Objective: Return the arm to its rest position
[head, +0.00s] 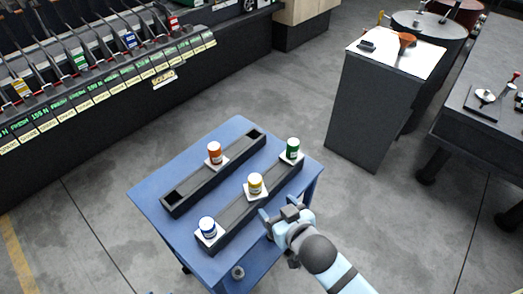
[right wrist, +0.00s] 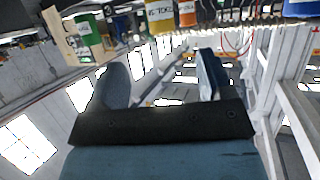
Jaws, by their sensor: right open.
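My right gripper (head: 279,214) is open and empty, beside the right edge of the blue table (head: 150,202). In the right wrist view its two fingers (right wrist: 162,78) stand apart with nothing between them. An orange barrel (head: 215,153) stands upright on a white plate on the left dark rail. A blue barrel (head: 208,227), a yellow barrel (head: 255,184) and a green barrel (head: 292,148) stand upright on white plates along the right rail. The yellow barrel is the closest to my right gripper, apart from it. My left gripper is not in view.
A long dark rack (head: 120,92) with labels and levers runs along the upper left. A dark pedestal (head: 372,110) with a white top stands at the upper right, near drums. A dark workbench (head: 476,130) is at the far right. Grey floor is free around the table.

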